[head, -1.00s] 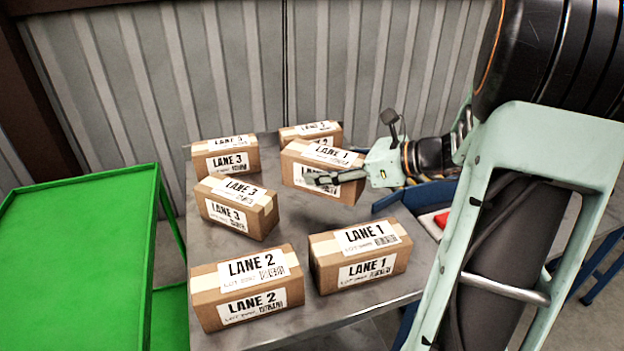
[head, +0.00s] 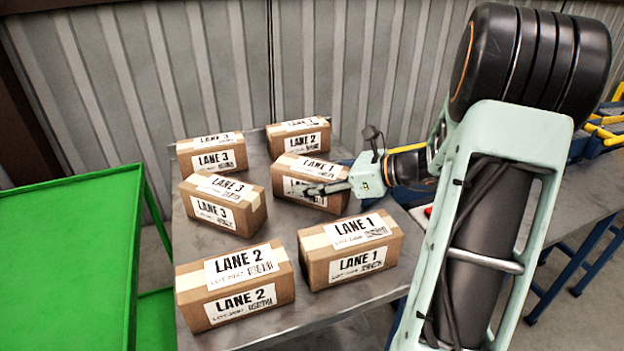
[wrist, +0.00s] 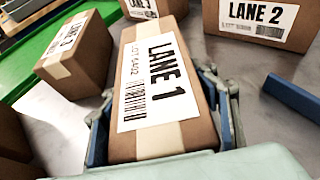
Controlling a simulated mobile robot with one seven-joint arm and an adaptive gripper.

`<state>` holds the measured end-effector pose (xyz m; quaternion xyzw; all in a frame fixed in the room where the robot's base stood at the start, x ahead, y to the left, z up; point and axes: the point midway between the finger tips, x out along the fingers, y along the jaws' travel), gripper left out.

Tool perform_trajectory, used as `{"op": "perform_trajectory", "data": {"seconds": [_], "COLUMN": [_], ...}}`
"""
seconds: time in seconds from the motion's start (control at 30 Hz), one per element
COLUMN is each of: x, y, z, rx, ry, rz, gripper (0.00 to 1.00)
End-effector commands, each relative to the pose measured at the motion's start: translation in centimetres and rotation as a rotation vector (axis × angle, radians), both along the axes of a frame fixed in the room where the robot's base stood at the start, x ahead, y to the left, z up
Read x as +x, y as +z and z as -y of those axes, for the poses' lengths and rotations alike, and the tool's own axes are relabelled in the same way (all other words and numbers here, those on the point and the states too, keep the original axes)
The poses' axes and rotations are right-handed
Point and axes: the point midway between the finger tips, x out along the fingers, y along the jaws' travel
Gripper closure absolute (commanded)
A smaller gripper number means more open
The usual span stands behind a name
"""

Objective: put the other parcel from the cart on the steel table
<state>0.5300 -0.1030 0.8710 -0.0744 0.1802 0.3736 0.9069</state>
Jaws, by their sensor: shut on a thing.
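My gripper (head: 325,188) is shut on a brown LANE 1 parcel (head: 302,170) at the right back of the steel table (head: 278,227). In the wrist view this parcel (wrist: 165,85) lies between the two fingers, label up. It is at or just above the table top; I cannot tell if it touches. The green cart (head: 65,250) stands to the left, and the part of its top that shows is bare.
Around the held parcel stand a LANE 2 parcel (head: 298,137) behind, two LANE 3 parcels (head: 212,153) (head: 222,205) to the left, and LANE 2 (head: 235,285) and LANE 1 (head: 348,250) parcels in front. Blue-edged fixtures lie to the right.

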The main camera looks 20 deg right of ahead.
Motion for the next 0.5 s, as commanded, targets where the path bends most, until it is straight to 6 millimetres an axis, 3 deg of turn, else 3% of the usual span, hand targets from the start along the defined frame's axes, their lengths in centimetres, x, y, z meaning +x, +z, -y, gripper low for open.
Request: {"op": "perform_trajectory", "data": {"seconds": [0.2, 0.5], "x": [-0.01, -0.01], "y": [-0.07, 0.21], "z": [-0.02, -0.01], "rx": [0.001, -0.001], "ry": [0.0, 0.0], "rz": [-0.001, 0.001], "gripper": [0.24, 0.24]}}
